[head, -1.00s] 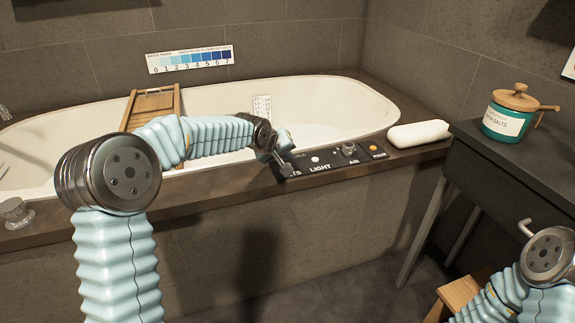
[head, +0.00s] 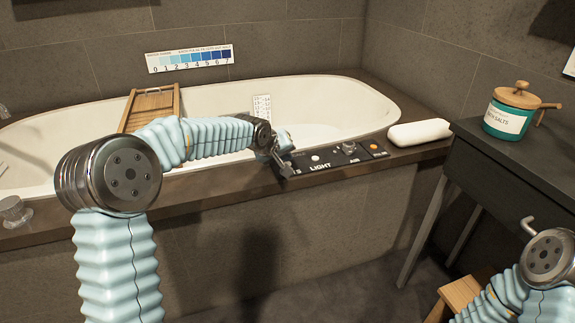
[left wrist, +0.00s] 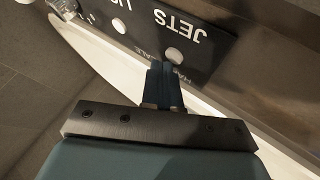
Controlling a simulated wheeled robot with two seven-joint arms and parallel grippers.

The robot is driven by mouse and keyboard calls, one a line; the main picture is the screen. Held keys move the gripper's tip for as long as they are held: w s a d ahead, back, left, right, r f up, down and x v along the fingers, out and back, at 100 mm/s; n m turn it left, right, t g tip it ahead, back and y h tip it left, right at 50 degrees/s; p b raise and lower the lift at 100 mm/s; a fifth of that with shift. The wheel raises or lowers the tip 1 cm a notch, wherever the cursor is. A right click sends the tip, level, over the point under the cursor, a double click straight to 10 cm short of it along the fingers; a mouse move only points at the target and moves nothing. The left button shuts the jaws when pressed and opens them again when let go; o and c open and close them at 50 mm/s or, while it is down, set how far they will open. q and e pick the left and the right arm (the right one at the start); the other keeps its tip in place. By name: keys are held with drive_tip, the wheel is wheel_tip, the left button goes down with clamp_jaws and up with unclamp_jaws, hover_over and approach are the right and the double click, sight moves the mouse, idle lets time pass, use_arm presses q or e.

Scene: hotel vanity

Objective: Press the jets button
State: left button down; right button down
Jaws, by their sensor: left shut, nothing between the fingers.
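A black control panel (head: 335,160) is set in the tub's front rim, with a LIGHT label and a white light button (head: 315,158). In the left wrist view the panel (left wrist: 205,50) appears upside down, with the white round jets button (left wrist: 174,55) beside the JETS label. My left gripper (head: 285,168) is shut and empty over the panel's left end, hiding the jets button in the head view. In the left wrist view its fingertips (left wrist: 158,68) are close beside the jets button; I cannot tell whether they touch it. My right gripper is out of view.
A knob (head: 350,148) and an orange button (head: 374,147) sit further right on the panel. A white bottle-like object (head: 419,134) lies on the rim. A bath salts jar (head: 509,115) stands on the dark side table (head: 500,155). A wooden tray (head: 150,108) spans the tub.

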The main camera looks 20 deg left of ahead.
use_arm(q)
drive_tip(key=shift+f+b, duration=0.4)
idle(0.4)
idle(0.4)
drive_tip(key=shift+r+p, duration=0.45)
drive_tip(key=shift+r, duration=0.35)
drive_tip(key=shift+r+p, duration=1.75)
drive_tip(key=shift+r, duration=0.8)
